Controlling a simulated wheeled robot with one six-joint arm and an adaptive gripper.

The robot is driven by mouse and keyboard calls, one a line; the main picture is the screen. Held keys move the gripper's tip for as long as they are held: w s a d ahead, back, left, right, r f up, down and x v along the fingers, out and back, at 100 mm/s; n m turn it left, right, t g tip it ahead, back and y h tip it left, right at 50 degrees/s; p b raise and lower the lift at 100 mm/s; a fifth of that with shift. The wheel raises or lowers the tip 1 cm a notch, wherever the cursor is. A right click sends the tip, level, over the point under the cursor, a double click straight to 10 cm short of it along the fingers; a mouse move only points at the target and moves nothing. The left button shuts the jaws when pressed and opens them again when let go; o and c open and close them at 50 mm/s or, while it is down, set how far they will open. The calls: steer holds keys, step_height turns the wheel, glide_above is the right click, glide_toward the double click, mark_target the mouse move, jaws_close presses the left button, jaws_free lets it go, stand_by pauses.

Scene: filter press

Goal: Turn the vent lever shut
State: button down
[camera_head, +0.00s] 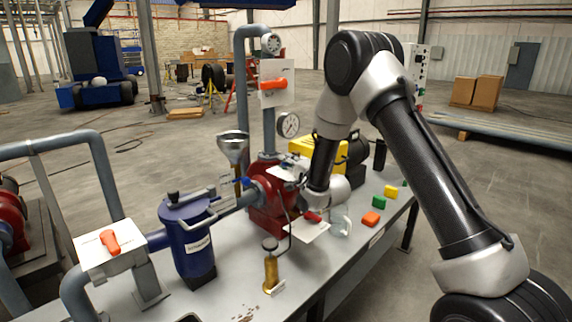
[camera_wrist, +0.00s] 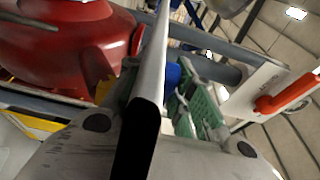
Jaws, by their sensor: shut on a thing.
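My gripper (camera_wrist: 162,92) has green finger pads and is shut on a small blue part, seen between the pads in the wrist view (camera_wrist: 173,76). I take it for the vent lever, but no readable label confirms this. A grey bar crosses the middle of the wrist view and hides part of the grip. In the head view my gripper (camera_head: 283,171) is beside the red pump body (camera_head: 266,205), partly hidden by my arm. The red body also fills the left of the wrist view (camera_wrist: 70,45).
Orange levers sit on white plates at the upper pipe (camera_head: 273,85) and front left (camera_head: 109,241). A funnel (camera_head: 233,147), pressure gauge (camera_head: 289,125), blue canister (camera_head: 187,240) and brass piece (camera_head: 270,271) crowd the bench.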

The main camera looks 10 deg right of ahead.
steer(key=shift+d+r+n+g+y, duration=0.15)
steer(key=shift+d+n+g+y, duration=1.1)
steer(key=shift+n+g, duration=1.85)
steer(key=shift+d+r+n+g+y, duration=0.15)
steer(key=shift+d+n+g+y, duration=0.35)
steer(key=shift+n+g+y, duration=2.55)
steer(key=shift+d+r+n+g+y, duration=0.15)
steer(key=shift+d+n+g+y, duration=0.55)
steer(key=shift+n+g, duration=2.45)
steer(key=m+g, duration=0.2)
steer(key=shift+d+g+h, duration=0.15)
steer(key=shift+g+h, duration=0.15)
steer(key=shift+g, duration=0.1)
steer(key=c, duration=1.4)
jaws_free()
steer(key=shift+f, duration=0.1)
steer(key=shift+f, duration=0.1)
steer(key=shift+m, duration=0.3)
steer(key=v, duration=0.7)
steer(key=shift+d, duration=0.2)
